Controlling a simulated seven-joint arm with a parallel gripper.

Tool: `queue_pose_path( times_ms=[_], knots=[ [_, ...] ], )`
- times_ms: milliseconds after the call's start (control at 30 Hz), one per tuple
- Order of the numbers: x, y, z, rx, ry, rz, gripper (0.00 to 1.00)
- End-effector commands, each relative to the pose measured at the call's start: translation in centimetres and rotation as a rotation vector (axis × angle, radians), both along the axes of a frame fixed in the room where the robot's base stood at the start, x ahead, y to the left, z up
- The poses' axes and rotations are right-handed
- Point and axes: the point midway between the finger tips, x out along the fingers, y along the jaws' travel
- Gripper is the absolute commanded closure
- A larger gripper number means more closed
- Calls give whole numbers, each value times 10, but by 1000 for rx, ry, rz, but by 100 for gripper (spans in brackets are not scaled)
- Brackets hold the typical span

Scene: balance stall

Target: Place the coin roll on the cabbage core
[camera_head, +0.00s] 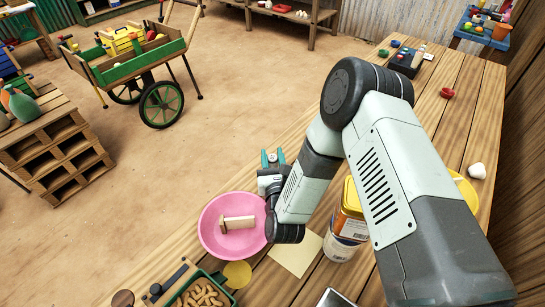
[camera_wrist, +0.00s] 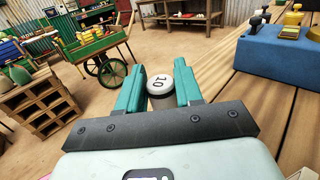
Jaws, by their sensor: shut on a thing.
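My gripper (camera_head: 272,158) is at the table's left edge in the head view, just above and right of a pink bowl. Its teal fingers, also in the wrist view (camera_wrist: 160,75), are shut on the coin roll (camera_wrist: 158,84), a short cylinder with a white end marked 10. No object is plainly a cabbage core. A pale beige, block-like piece with a wider end (camera_head: 238,222) lies in the pink bowl (camera_head: 206,244), and a small white lump (camera_head: 477,171) sits at the table's right; I cannot tell if either is it.
A yellow-topped tin (camera_head: 351,195) and a white tub (camera_head: 338,247) stand beside my arm. A green tray of peanut-like pieces (camera_head: 222,290) is at the front. A blue box (camera_wrist: 275,50) stands right in the wrist view. A green cart (camera_head: 140,60) is on the floor.

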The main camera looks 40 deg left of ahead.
Motion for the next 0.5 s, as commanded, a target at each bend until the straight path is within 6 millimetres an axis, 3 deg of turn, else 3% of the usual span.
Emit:
queue_pose_path(
  times_ms=[167,200,367,500],
  knots=[
    [0,0,-3,1,1,-1,100],
    [0,0,-3,-1,1,0,62],
    [0,0,-3,-1,1,0,39],
    [0,0,-3,-1,1,0,39]
  ],
)
